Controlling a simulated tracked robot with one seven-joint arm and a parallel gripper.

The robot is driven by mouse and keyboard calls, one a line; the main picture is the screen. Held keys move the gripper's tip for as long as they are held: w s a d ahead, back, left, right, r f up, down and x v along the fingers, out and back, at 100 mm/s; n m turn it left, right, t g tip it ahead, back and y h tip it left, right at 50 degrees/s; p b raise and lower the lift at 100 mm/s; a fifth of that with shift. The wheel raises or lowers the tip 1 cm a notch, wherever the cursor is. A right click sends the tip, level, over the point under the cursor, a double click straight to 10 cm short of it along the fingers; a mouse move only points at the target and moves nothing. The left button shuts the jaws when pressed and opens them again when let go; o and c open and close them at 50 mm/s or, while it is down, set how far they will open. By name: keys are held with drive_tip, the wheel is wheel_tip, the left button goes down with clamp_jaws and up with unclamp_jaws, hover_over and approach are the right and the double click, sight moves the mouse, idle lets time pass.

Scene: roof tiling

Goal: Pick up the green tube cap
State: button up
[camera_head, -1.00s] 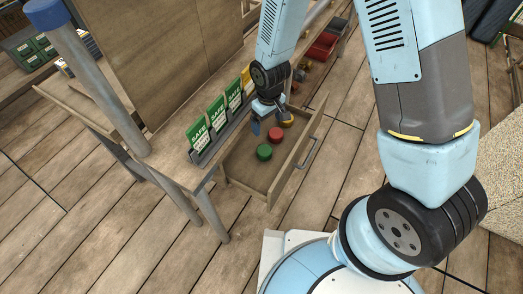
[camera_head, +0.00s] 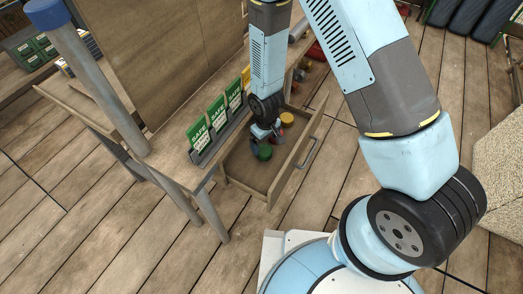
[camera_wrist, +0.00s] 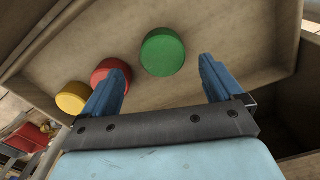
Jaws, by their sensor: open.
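The green tube cap (camera_head: 264,153) lies in the open drawer (camera_head: 238,178), towards its near end in the head view. In the wrist view the green cap (camera_wrist: 162,52) is a round disc, seen between and beyond the two blue fingers. My gripper (camera_wrist: 165,80) is open and empty, and the cap lies ahead of the fingertips. In the head view my gripper (camera_head: 262,138) is over the drawer, close to the green cap. A red cap (camera_wrist: 110,72) lies beside the green one, partly hidden by the left finger.
A yellow cap (camera_wrist: 72,98) lies beyond the red one, also in the head view (camera_head: 287,118). The drawer walls surround the caps. Green SAFE cards (camera_head: 217,113) stand in a rack on the bench above the drawer.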

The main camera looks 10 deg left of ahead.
sight(265, 149)
drive_tip(key=shift+f, duration=2.65)
drive_tip(key=c, duration=1.1)
drive_tip(key=shift+r, duration=0.1)
wheel_tip(265, 149, up, 18)
drive_tip(key=shift+f, duration=0.1)
